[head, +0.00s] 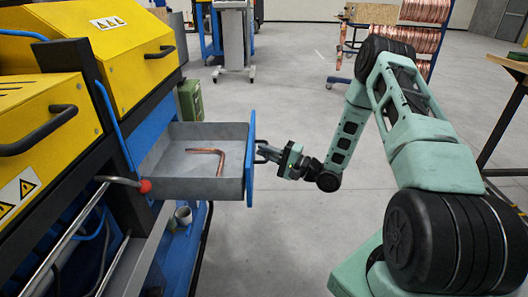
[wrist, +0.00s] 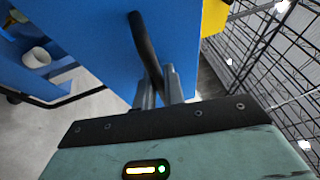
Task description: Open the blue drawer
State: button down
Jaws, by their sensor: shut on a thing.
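The blue drawer (head: 250,160) stands pulled out from the machine. Its grey tray shows, with a bent copper tube (head: 207,156) lying inside. My gripper (head: 264,152) is at the outer side of the blue front panel, shut on the drawer's black handle. In the wrist view the blue front (wrist: 95,45) fills the upper middle, and the black handle (wrist: 144,45) runs down between the fingers of my gripper (wrist: 160,88). The lower end of the handle is partly hidden by the fingers.
The yellow and black machine (head: 120,45) stands at the left. A red knob (head: 145,186) on a bar sits below the drawer's left side. A grey cup (head: 183,215) stands on the blue shelf under the drawer. The grey floor (head: 290,230) right of the drawer is clear.

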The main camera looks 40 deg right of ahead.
jog(key=c, duration=1.5)
grip_release()
jog(key=v, duration=1.7)
jog(key=shift+s, duration=0.2)
jog(key=shift+d, duration=0.15)
